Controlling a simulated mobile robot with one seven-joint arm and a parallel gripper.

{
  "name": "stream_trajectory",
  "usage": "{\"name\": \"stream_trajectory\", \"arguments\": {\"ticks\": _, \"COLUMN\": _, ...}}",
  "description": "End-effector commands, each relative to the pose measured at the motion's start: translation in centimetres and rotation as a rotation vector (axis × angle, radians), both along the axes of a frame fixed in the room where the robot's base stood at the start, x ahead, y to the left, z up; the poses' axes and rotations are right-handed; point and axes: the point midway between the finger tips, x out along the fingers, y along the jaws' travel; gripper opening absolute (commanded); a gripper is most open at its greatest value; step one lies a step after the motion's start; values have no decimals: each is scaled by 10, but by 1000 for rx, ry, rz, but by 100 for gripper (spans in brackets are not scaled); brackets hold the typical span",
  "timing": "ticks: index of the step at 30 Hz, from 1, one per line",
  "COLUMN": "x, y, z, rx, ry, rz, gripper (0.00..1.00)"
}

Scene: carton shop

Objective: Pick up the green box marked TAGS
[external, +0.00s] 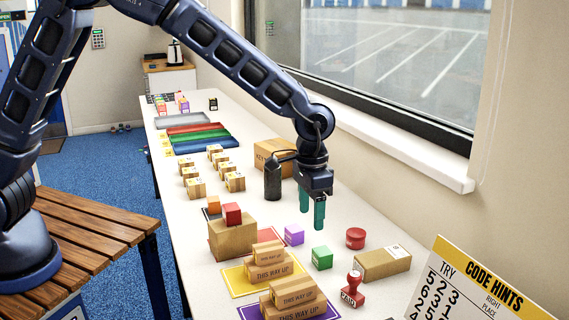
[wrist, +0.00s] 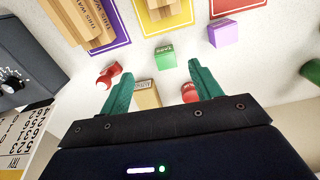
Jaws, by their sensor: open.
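The green box marked TAGS (external: 322,258) is a small cube on the white table, in front of the window side. It also shows in the wrist view (wrist: 165,58), above and between the fingertips, with its lettering facing the camera. My gripper (external: 312,212) points down above the table, slightly behind and above the green box in the external view. Its two green fingers are apart and empty.
A purple box (external: 294,234) sits close to the green box. A red round tin (external: 355,238), a red stamp (external: 353,289) and a long carton (external: 382,263) lie to its right. Stacked brown cartons (external: 268,262) stand on yellow and purple mats to the left.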

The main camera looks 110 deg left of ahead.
Motion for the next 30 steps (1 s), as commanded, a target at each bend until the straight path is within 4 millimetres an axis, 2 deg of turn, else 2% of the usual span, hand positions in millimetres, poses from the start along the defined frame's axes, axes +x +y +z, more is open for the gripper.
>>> {"name": "stream_trajectory", "arguments": {"ticks": 1, "x": 2, "y": 7, "z": -9, "rx": -2, "ry": 6, "rz": 11, "gripper": 64}}
{"name": "stream_trajectory", "arguments": {"ticks": 6, "x": 6, "y": 17, "z": -23, "rx": -5, "ry": 14, "rz": 27, "gripper": 64}}
{"name": "stream_trajectory", "arguments": {"ticks": 11, "x": 7, "y": 18, "z": -34, "rx": -5, "ry": 14, "rz": 29, "gripper": 64}}
{"name": "stream_trajectory", "arguments": {"ticks": 20, "x": 7, "y": 18, "z": -74, "rx": -5, "ry": 14, "rz": 28, "gripper": 64}}
{"name": "stream_trajectory", "arguments": {"ticks": 26, "x": 8, "y": 18, "z": -84, "rx": -5, "ry": 14, "rz": 28, "gripper": 64}}
{"name": "stream_trajectory", "arguments": {"ticks": 30, "x": 12, "y": 20, "z": -99, "rx": -5, "ry": 16, "rz": 28, "gripper": 64}}
